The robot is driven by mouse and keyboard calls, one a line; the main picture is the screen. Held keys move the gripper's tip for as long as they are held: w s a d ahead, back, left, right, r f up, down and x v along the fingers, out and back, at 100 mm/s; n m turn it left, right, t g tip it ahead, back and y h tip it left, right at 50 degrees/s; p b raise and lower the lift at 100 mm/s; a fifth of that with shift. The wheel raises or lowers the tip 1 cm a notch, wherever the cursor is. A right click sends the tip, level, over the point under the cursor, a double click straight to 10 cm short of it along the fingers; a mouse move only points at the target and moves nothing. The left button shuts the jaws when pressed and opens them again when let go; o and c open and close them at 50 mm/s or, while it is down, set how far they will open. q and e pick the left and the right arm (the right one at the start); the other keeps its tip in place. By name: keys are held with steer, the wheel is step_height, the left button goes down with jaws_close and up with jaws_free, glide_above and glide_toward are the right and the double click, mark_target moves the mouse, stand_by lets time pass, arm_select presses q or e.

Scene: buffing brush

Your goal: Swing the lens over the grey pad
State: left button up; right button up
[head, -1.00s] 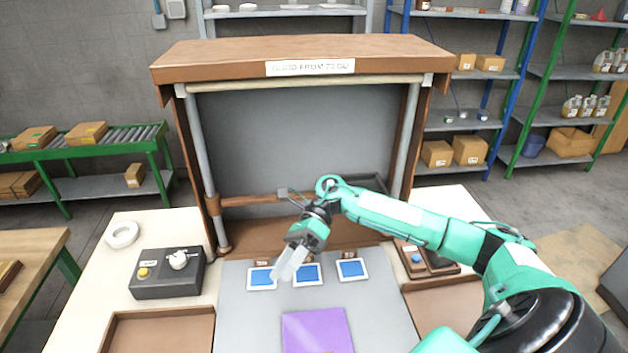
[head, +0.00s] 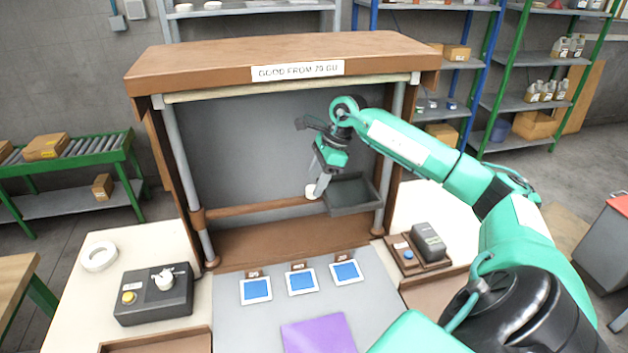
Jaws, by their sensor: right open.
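A dark square framed piece (head: 352,196), which looks like the lens, sits at the right end of a brown swing arm (head: 262,208). The arm runs from the left post across the hood's opening. A small white knob (head: 311,192) is at the arm's end, beside the frame. My right gripper (head: 318,188) is open, with its fingers pointing down at the knob; whether they touch it I cannot tell. A grey mat (head: 232,322) covers the middle of the bench and may be the grey pad. My left gripper is out of view.
Several blue cards (head: 301,282) and a purple sheet (head: 318,334) lie on the mat. A black control box (head: 153,295) and a white ring (head: 99,257) are on the left. A brown tray (head: 418,262) with a dark block is on the right. The brown hood (head: 280,68) stands over the back.

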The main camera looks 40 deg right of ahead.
steer(key=shift+x, duration=0.8)
jaws_close()
